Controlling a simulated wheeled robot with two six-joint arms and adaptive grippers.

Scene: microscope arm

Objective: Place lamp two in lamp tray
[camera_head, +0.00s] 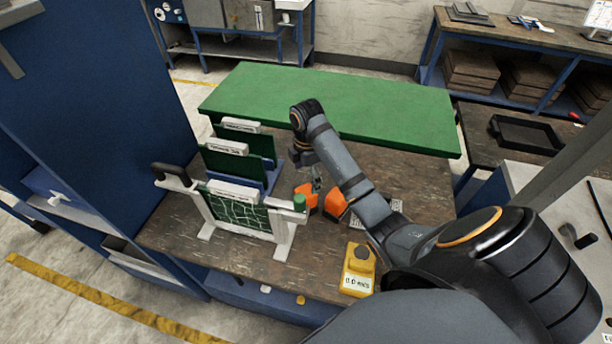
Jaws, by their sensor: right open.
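My right arm reaches in from the lower right over the brown worktable. My right gripper (316,182) points down, open, close above or beside the orange pieces. One orange piece (306,196) is at its left and another orange piece (335,203) at its right. The gripper and arm partly hide them, and I cannot tell whether it touches either. I cannot tell which thing is lamp two. A black shallow tray (526,134), possibly the lamp tray, lies on the side table at the right and looks empty. My left gripper is not in view.
A white frame with a green circuit-patterned panel (238,211) stands left of the gripper, with green panels behind it. A yellow device (358,270) sits near the table's front edge. A green-topped table (335,102) is clear behind. A blue cabinet (95,95) stands left.

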